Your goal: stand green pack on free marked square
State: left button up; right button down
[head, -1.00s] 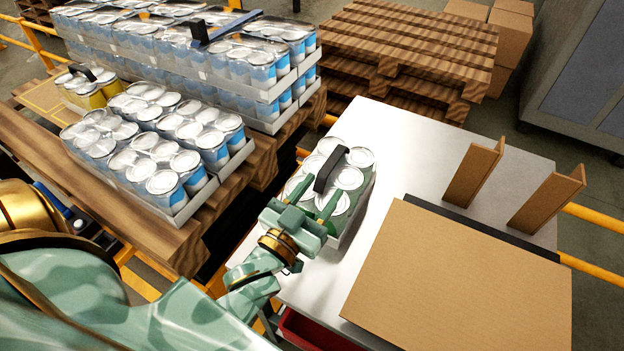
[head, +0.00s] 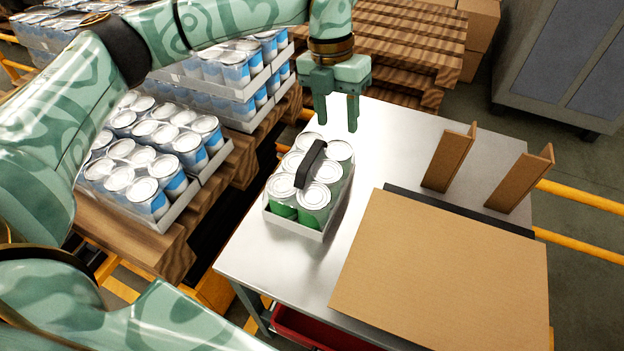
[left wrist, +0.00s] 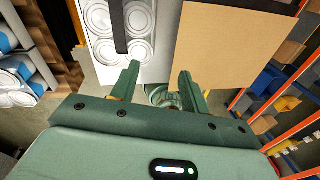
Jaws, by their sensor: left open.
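The green pack (head: 313,207) is a tray of several green cans with silver lids and a black handle (head: 311,164) on top. It stands upright on the metal table (head: 240,246), near its left edge. My left gripper (head: 336,112) is open and empty, above and beyond the pack in the head view, apart from it. In the left wrist view the pack's lids (left wrist: 137,50) and handle show past the open fingers (left wrist: 158,80). The marked square does not show clearly in the frames now. My right gripper is not in view.
A pallet (head: 180,244) at the left holds trays of blue cans (head: 150,195), with stacked layers behind. A large cardboard sheet (head: 450,270) covers the table's right front. Two upright cardboard pieces (head: 449,158) stand behind it. Empty wooden pallets (head: 400,45) lie at the back.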

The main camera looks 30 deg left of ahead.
pick_arm(q)
jog(key=w+a+r+n+y, duration=0.2)
jog(key=a, duration=0.4)
jog(key=b, duration=0.2)
send_over(312, 153)
jog(key=shift+t, duration=0.4)
notch_tip(312, 153, down, 9)
jog(key=shift+a, duration=0.15)
notch_tip(312, 153, down, 6)
jog(key=shift+f+b, duration=0.15)
jog(key=shift+b, duration=0.85)
jog(key=shift+s, duration=0.1)
grip_shut()
